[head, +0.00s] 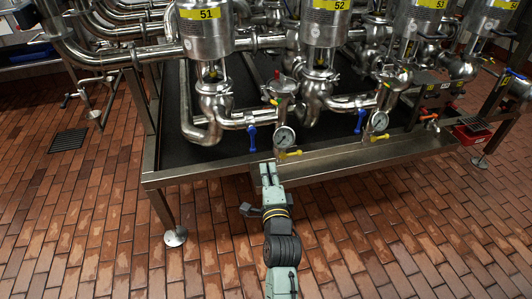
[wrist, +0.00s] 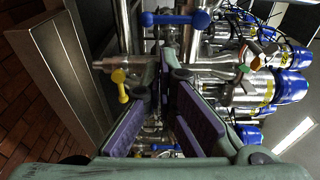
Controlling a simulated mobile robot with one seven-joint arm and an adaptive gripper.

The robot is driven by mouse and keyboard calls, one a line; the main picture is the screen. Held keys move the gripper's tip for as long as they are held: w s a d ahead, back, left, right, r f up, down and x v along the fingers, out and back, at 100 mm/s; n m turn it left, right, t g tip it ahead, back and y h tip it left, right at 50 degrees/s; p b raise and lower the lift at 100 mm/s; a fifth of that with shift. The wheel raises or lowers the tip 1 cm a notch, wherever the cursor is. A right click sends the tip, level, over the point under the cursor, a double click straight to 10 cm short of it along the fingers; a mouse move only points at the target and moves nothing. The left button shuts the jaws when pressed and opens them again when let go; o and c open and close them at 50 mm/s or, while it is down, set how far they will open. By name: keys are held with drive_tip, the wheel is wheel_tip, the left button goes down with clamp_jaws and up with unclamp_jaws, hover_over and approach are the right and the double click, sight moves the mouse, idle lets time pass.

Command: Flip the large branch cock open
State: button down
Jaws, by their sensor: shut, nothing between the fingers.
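Two blue cock handles show in the head view: one (head: 251,138) hangs down from the pipe below tank 51, the other (head: 360,122) hangs down below tank 52. I cannot tell for sure which is the large branch cock. In the wrist view a blue handle (wrist: 175,19) lies crosswise at the top, beyond the fingertips. A small yellow handle (head: 290,154) sits below the pressure gauge; a yellow handle also shows in the wrist view (wrist: 120,85). My gripper (head: 268,170) is shut and empty, at the frame's front edge, below the nearer blue handle and apart from it.
A steel frame rail (head: 345,160) runs along the front of the valves. A pressure gauge (head: 284,137) stands close to the nearer blue handle. Tank 51 (head: 206,35) and steel pipes crowd behind.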

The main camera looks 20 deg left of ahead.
sight(253, 140)
drive_tip(key=p+x, duration=0.1)
drive_tip(key=x, duration=0.8)
drive_tip(key=shift+w+a, duration=0.2)
drive_tip(key=shift+w, duration=0.15)
drive_tip(key=shift+p, duration=0.5)
drive_tip(key=shift+s+a+f+m, duration=0.1)
drive_tip(key=shift+a+m, duration=0.1)
drive_tip(key=shift+m, duration=0.2)
